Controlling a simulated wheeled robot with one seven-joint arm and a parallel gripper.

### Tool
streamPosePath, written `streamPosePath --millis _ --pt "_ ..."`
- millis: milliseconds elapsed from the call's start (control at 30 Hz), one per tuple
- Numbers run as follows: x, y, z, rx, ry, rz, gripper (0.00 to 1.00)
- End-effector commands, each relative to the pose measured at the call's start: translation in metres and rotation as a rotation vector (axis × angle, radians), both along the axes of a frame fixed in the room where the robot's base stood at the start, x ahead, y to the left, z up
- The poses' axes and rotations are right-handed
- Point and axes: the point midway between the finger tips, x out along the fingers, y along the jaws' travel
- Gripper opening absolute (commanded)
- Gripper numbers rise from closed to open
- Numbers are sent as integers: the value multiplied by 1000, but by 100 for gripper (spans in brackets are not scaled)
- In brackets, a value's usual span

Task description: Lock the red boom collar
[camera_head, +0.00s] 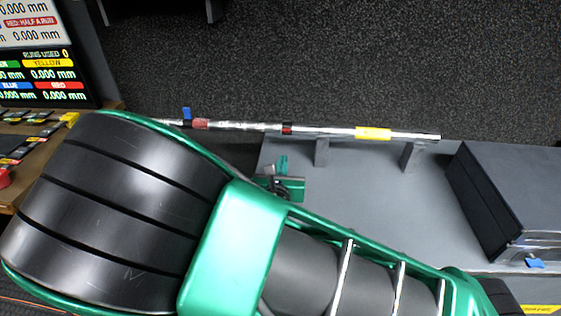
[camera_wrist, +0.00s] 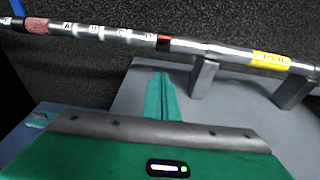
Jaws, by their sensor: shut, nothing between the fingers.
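A silver boom pole (camera_head: 340,131) runs left to right on grey brackets. Near its left end is a red textured collar (camera_head: 200,124) with an upright blue lever (camera_head: 187,113) beside it. In the wrist view the red collar (camera_wrist: 36,25) and part of the blue lever (camera_wrist: 17,7) are at the upper left corner. Farther along the pole is a small red and black band (camera_wrist: 163,43), right of the letter marks. My green gripper (camera_wrist: 160,80) is shut and empty, below this band in the picture and apart from the pole. It also shows in the head view (camera_head: 282,164).
A yellow label (camera_head: 373,133) wraps the pole between the grey brackets (camera_head: 321,152). A dark grey box (camera_head: 510,190) stands on the grey bench (camera_head: 400,210) at right. Screens with millimetre readouts (camera_head: 45,75) stand at upper left. My arm covers the lower left.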

Motion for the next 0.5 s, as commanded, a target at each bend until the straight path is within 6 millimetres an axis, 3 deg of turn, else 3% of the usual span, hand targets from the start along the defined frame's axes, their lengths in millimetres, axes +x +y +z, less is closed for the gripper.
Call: streamPosePath --millis 300,500 --pt "57 -12 -10 1 -1 -2 0" --pt "66 -12 16 5 -2 1 0"
